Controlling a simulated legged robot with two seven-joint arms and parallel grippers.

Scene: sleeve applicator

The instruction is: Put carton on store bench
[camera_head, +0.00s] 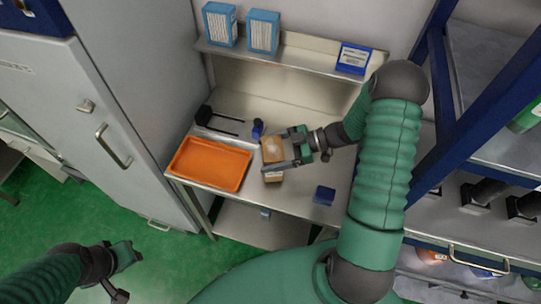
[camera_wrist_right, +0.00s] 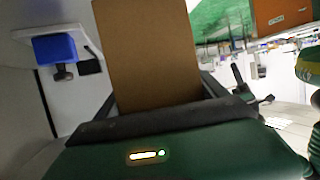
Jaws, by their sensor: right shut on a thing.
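A brown carton (camera_head: 272,152) with a pale label is between the fingers of my right gripper (camera_head: 284,152), which is shut on it. The carton is over or on the steel bench (camera_head: 225,202), just right of the orange tray; I cannot tell whether it touches the bench top. In the right wrist view the carton (camera_wrist_right: 148,55) fills the middle between the two dark fingers. My left gripper (camera_head: 122,272) is at the lower left over the green floor, away from the bench, with its fingers apart and empty.
The orange tray (camera_head: 210,164) lies on the bench's left. A dark applicator with a blue part (camera_head: 257,128) stands behind it. A small blue box (camera_head: 324,195) is at the front right. Blue boxes (camera_head: 263,32) stand on the upper shelf. A grey cabinet (camera_head: 130,90) borders the left, a blue rack (camera_head: 470,110) the right.

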